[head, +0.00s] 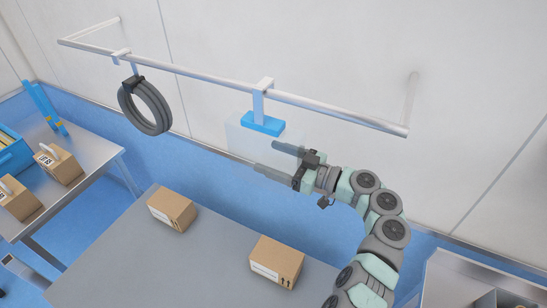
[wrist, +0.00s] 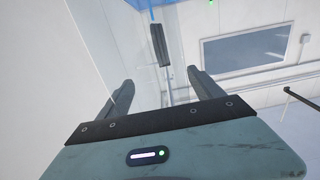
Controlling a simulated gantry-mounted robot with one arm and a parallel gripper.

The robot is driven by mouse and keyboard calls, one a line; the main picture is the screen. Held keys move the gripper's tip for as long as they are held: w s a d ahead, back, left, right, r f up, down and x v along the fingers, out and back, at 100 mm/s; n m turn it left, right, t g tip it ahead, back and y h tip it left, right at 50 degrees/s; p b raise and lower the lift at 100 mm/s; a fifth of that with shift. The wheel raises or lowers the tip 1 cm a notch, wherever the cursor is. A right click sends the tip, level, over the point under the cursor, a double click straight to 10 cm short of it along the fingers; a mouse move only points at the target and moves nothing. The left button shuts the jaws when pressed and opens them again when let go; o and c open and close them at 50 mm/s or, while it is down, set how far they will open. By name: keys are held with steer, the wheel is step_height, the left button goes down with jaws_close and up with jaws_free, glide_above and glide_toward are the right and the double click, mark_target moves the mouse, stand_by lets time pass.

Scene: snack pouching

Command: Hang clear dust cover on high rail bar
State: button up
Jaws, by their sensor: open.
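The clear dust cover (head: 241,138) is a faint see-through sheet below a blue block (head: 262,124). A white hook (head: 259,107) rises from the block and appears hooked over the white high rail bar (head: 330,109), right of its middle. My gripper (head: 266,157) is open just below and right of the block, its fingers pointing left. The cover's lower edge is too faint to make out, and I cannot tell whether a finger touches the sheet. In the wrist view my gripper (wrist: 162,84) has its fingers spread, with no clear object between the tips.
A dark hose coil (head: 146,108) hangs from the rail's left part. Below are two cardboard boxes (head: 172,210) (head: 277,262) on a grey table (head: 130,262). A metal side table (head: 100,156) with more boxes stands left. A pale wall (head: 330,50) is behind the rail.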

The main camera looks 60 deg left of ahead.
steer(key=b+v, duration=0.2)
steer(key=v, duration=0.8)
steer(key=shift+w+d, duration=0.2)
steer(key=shift+d, duration=0.15)
